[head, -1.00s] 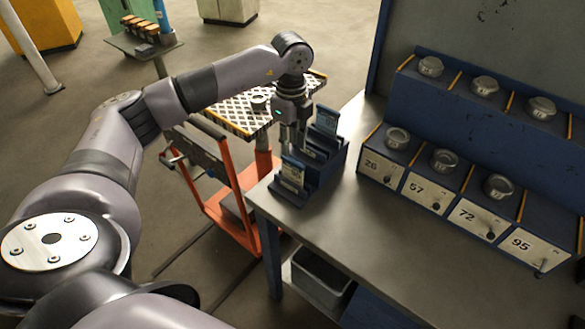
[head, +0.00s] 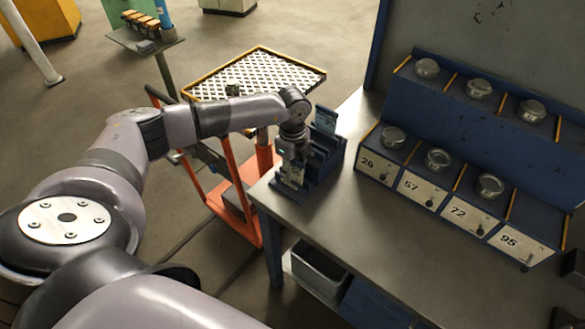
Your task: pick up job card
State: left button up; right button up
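A blue card rack (head: 318,180) stands on the near left corner of the grey workbench. One job card (head: 325,119) stands upright in its back slot. A second card (head: 291,176) stands in the front slot, partly covered by my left gripper. My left gripper (head: 292,168) points down at this front card, its fingers at the card's upper part. I cannot tell whether the fingers are closed on it. My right gripper is not in view.
A blue stepped shelf (head: 440,165) with several round metal tins and numbered labels stands on the workbench (head: 350,225) to the right. An orange cart (head: 243,205) with a chequered tray top (head: 262,78) stands left of the bench. A grey bin (head: 318,270) sits below. The middle bench top is clear.

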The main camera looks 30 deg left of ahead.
pick_arm(q)
jog(key=shift+c, duration=0.3)
grip_shut()
jog(key=shift+r, duration=0.15)
